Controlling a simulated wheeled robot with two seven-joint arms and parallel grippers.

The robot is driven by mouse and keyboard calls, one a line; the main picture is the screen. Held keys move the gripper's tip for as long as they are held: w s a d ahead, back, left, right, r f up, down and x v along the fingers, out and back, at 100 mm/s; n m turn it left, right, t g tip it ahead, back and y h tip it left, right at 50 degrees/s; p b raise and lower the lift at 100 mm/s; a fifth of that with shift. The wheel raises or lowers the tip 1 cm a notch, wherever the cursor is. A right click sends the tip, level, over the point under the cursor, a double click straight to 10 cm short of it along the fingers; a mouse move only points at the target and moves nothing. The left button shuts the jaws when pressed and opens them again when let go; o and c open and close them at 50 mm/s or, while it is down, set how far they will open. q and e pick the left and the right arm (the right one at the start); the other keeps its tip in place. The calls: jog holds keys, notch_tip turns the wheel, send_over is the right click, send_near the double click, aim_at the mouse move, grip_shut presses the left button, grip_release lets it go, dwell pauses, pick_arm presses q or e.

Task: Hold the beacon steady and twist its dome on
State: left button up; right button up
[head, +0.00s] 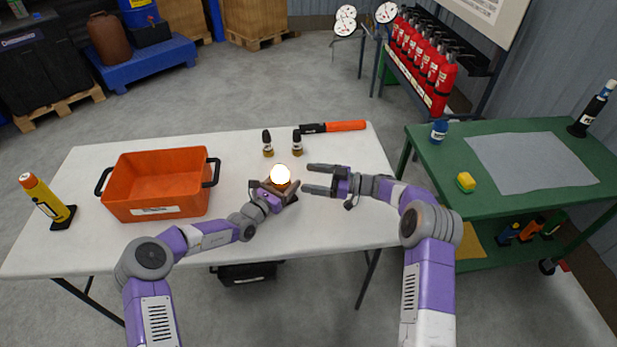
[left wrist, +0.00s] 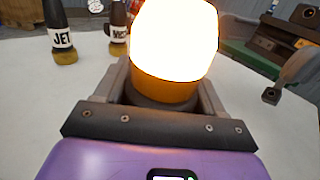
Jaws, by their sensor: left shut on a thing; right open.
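The beacon's dome (head: 280,175) glows bright white with an orange lower band and sits on top of the beacon's dark base (left wrist: 160,100). It stands upright on the white table. My left gripper (head: 279,188) is shut around the base, and the fingers show on both sides of it in the left wrist view. The dome's seam with the base is partly hidden by glare and the gripper. My right gripper (head: 308,179) is open and empty, just right of the beacon, with its fingers pointing left towards it and apart from it.
Two small dark nozzles (head: 267,143) (head: 297,142) stand behind the beacon, near an orange-and-black baton (head: 345,127). An orange bin (head: 158,190) and a yellow bottle (head: 45,200) are at left. A green cart (head: 440,165) stands at right. The white table (head: 330,220) is clear in front.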

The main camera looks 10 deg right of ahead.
pick_arm(q)
jog(key=shift+f, duration=0.15)
jog(key=o, duration=1.4)
jog(key=shift+o, duration=0.2)
